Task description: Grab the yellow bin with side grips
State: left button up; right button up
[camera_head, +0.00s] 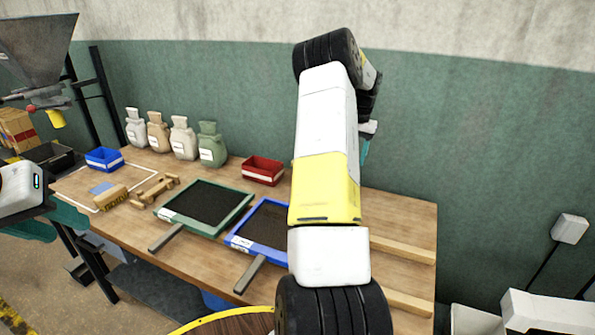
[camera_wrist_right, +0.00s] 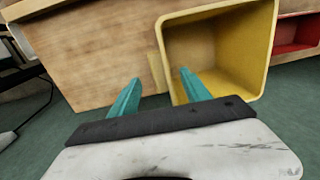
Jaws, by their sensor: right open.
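The yellow bin (camera_wrist_right: 214,100) is in the right wrist view, at upper right, with its open hollow side facing the camera. My right gripper (camera_wrist_right: 160,82) is open and empty, its two teal fingers apart. In that picture the right finger overlaps the bin's lower left part and the left finger is outside it, over wood. I cannot tell whether either touches the bin. In the head view my right arm crosses the middle and I cannot make out the bin. My left gripper (camera_head: 62,220) is at the left edge, partly cut off, away from the bin; its jaw gap is unclear.
The wooden table (camera_head: 185,255) holds a green-framed tray (camera_head: 240,208), a blue-framed tray (camera_head: 236,242), a red bin (camera_head: 262,170), a blue bin (camera_head: 104,160) and several sacks. A wall is behind the table.

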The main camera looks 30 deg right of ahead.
jog(key=f, duration=0.8)
jog(key=shift+w+a, duration=0.1)
jog(key=shift+w, duration=0.15)
jog(key=shift+r, duration=0.1)
jog(key=shift+c, duration=0.3)
grip_shut()
